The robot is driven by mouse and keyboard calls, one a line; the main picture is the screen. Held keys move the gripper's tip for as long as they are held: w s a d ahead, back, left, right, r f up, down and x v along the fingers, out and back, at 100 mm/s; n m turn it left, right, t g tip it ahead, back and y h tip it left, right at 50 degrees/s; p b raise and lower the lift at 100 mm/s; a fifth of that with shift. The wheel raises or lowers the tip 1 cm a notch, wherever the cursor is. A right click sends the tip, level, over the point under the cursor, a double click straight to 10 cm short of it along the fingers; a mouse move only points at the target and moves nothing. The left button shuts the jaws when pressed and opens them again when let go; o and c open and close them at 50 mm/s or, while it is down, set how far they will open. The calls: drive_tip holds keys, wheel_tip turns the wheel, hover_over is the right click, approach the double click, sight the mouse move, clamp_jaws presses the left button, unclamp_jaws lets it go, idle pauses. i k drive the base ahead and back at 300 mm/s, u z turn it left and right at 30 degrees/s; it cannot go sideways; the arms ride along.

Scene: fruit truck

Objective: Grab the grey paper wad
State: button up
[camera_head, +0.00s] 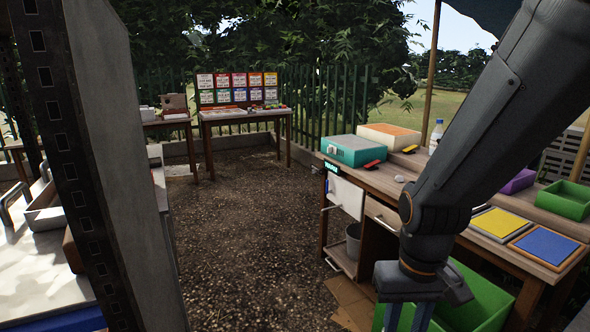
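A small crumpled pale grey lump (400,178), which looks like the paper wad, lies on the wooden desk (372,182) at the right, just left of my arm. My gripper (408,318) points down at the bottom of the picture, in front of the desk and over the large green crate (475,300). Its two fingers stand apart with a gap between them, and nothing shows in the gap. The fingertips are cut off by the lower edge. The wad is well above and apart from the gripper in the picture. My arm hides part of the desk.
The desk also bears a teal box (353,150), an orange-topped box (388,136), a bottle (436,135), yellow (500,224) and blue (547,245) panels and a green tray (565,199). Gravel ground (245,225) is open at centre-left.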

sight(398, 178)
drive_tip(key=z, duration=0.8)
drive_tip(key=i, duration=1.4)
drive_tip(key=u, duration=0.5)
